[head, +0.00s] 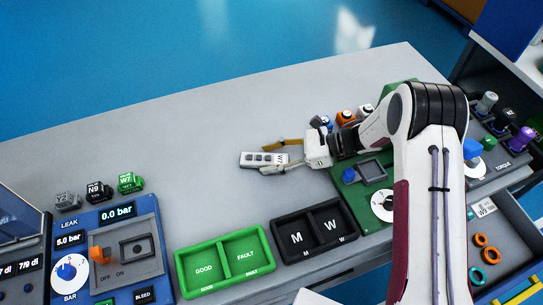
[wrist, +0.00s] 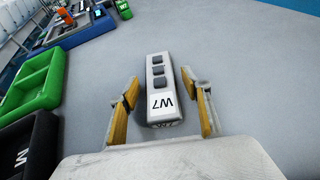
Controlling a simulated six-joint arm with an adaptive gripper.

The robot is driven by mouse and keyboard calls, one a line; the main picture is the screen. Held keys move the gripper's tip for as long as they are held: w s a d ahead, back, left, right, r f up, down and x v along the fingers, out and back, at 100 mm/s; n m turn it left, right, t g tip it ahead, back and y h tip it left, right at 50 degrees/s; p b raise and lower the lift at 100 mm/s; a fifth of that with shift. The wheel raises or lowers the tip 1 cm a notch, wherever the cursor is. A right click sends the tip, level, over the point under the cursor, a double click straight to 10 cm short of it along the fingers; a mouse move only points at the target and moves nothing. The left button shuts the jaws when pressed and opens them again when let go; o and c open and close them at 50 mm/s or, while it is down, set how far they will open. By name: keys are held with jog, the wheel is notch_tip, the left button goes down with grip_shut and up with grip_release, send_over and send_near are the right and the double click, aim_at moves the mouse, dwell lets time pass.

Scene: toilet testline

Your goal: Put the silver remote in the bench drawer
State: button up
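The silver remote (head: 258,159) lies on the grey bench top, a light bar with dark buttons and a W7 label. It also shows in the wrist view (wrist: 160,73). My gripper (head: 267,157) is open around its labelled end. In the wrist view one yellow-padded finger stands on each side of the remote, and gaps show between pads and remote. The bench drawer (head: 512,262) is pulled out at the lower right. Orange and teal rings and a small white labelled item lie in it. My arm hides part of the drawer's left side.
A green GOOD/FAULT tray (head: 225,262) and a black M/W tray (head: 314,231) stand along the front edge. A blue leak panel (head: 110,250) is at the left. A green board (head: 350,205) with a dial lies beside my arm. The back left bench is clear.

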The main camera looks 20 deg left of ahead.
aim_at(282, 159)
dwell(0.4)
jog(key=shift+r, duration=0.2)
jog(key=shift+w+d+r, duration=0.1)
jog(key=shift+w+d, duration=0.05)
jog(key=shift+d, duration=0.2)
jog(key=shift+r+v, duration=0.25)
jog(key=shift+v, duration=1)
notch_tip(282, 159, up, 5)
jog(key=shift+a+f, duration=0.1)
jog(key=shift+r, duration=0.8)
